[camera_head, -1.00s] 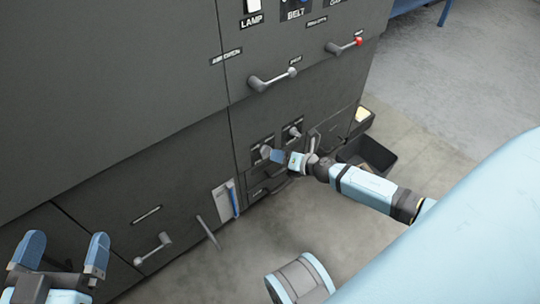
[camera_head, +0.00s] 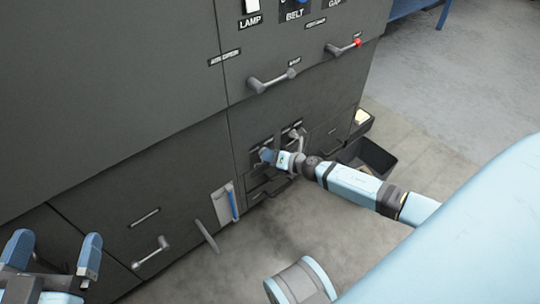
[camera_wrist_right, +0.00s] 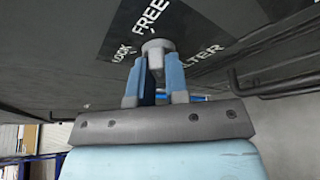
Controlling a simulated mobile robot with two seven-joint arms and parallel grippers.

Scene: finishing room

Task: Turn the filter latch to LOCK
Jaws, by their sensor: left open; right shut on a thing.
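The filter latch (camera_wrist_right: 158,46) is a grey knob on a dark plate with the words LOCK, FREE and FILTER in the right wrist view. LOCK is to the left of FREE there. My right gripper (camera_wrist_right: 160,75) is shut on the latch, with its blue fingers on either side of the grey part. In the head view my right gripper (camera_head: 268,155) is at the lower panel of the dark cabinet and hides most of the latch. The latch's exact pointing direction is hard to tell. My left gripper (camera_head: 50,255) is open and empty at the lower left.
Another small latch (camera_head: 295,134) is just up and right of my right gripper. Bar handles (camera_head: 272,82) and a red-tipped lever (camera_head: 357,42) stick out above. A drawer handle (camera_head: 270,190) is below. A black bin (camera_head: 368,157) stands on the floor at right. Open floor lies in front.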

